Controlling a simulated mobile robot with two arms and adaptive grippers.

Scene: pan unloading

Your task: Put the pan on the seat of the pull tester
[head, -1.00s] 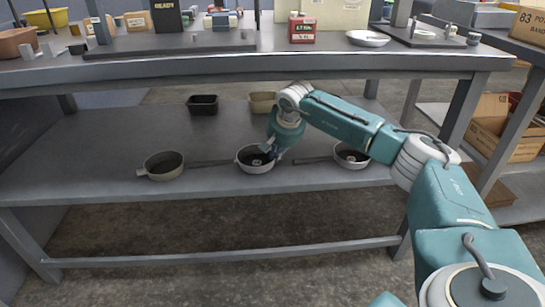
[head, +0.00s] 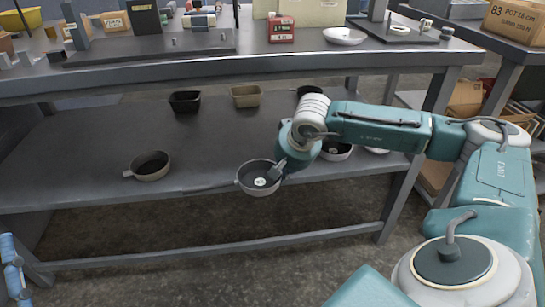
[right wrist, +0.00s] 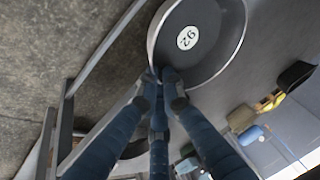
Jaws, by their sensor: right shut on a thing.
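A round pan (head: 258,187) with a pale side, dark inside and white round label is at the lower shelf's front edge in the head view. My right gripper (head: 279,170) is shut on it at its right side. In the right wrist view, the closed blue fingers (right wrist: 162,78) meet the near edge of the pan (right wrist: 222,45), whose label reads 92 or upside-down 26. The grasped part is hidden. On the bench, a dark base plate (head: 110,55) with a post and sign box looks like the pull tester; its seat is unclear. A blue part at lower left may be my left gripper (head: 12,268).
Another pan (head: 150,173) sits left on the shelf (head: 90,150), and one (head: 337,156) is partly behind my arm. A black tin (head: 185,102) and a tan tin (head: 246,97) stand farther back. The bench's front edge (head: 230,78) overhangs the shelf.

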